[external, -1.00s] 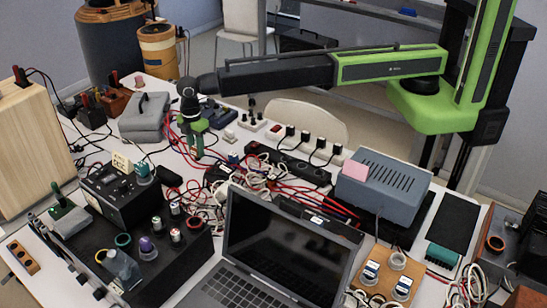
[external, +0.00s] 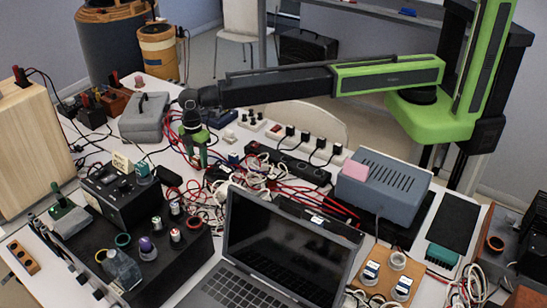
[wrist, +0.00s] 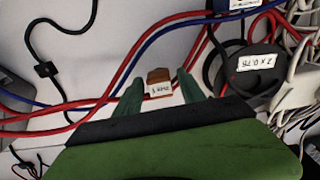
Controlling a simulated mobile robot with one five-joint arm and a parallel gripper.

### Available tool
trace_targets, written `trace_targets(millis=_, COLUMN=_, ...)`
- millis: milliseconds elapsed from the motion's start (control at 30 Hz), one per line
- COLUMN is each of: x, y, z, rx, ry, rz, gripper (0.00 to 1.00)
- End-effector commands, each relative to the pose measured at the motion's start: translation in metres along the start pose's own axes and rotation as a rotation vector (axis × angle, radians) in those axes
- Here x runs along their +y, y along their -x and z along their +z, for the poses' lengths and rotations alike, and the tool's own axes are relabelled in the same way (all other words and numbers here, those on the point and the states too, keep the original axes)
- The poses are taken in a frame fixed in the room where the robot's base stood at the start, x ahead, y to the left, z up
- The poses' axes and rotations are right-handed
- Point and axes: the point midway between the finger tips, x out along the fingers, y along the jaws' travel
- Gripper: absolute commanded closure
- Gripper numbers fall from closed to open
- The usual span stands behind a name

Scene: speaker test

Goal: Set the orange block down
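The orange block (wrist: 159,76) shows in the wrist view as a small orange-brown piece with a white label on its near face. It is between the two green fingertips of my gripper (wrist: 159,84), with a visible gap on each side. The fingers are parted and do not appear to touch it. The block seems to rest on the white table (wrist: 95,35) among cables; its underside is hidden. In the external view my gripper (external: 196,160) points down at the table left of the cable tangle, its fingers apart. I cannot make out the block clearly there.
Red and blue cables (wrist: 118,75) run close beside the fingers. A black labelled disc (wrist: 250,70) lies to the right. A black control box (external: 122,195), a power strip (external: 288,162), a grey case (external: 144,116) and a laptop (external: 285,255) crowd around.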

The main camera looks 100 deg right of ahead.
Motion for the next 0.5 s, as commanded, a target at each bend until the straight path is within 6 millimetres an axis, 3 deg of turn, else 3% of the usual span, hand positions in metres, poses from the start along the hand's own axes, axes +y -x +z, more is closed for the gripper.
trace_targets(millis=333, x=0.000, y=0.002, z=0.000, rx=0.000, ry=0.000, rz=0.000, gripper=0.50)
trace_targets(millis=500, x=0.000, y=0.017, z=0.000, rx=0.000, ry=0.000, rz=0.000, gripper=0.50)
